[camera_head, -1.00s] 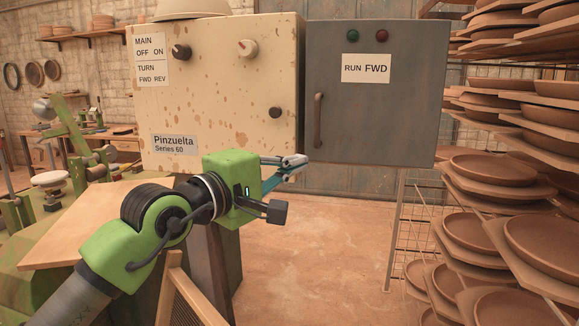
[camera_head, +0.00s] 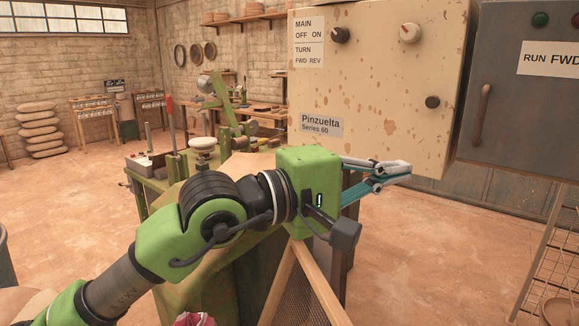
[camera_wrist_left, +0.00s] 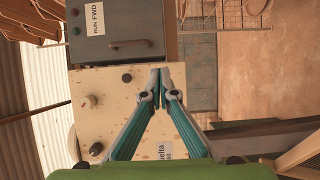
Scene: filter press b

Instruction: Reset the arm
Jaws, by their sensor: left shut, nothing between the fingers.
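My left arm comes in from the lower left in the head view, with its green wrist body in the middle. My left gripper (camera_head: 400,172) points right, in front of the lower edge of the cream control box (camera_head: 400,90). Its fingers are together with nothing between them. In the left wrist view the gripper (camera_wrist_left: 164,74) shows its two fingertips meeting, with the cream box (camera_wrist_left: 110,110) behind them. I see no contact with the box. My right gripper is not in view.
The grey cabinet (camera_head: 530,110) with a handle (camera_head: 482,115) joins the box on the right. A wooden frame (camera_head: 300,275) stands below my left wrist. A cluttered green bench (camera_head: 150,185) is behind the arm. Open floor (camera_head: 420,260) lies to the right, beside a wire rack (camera_head: 545,250).

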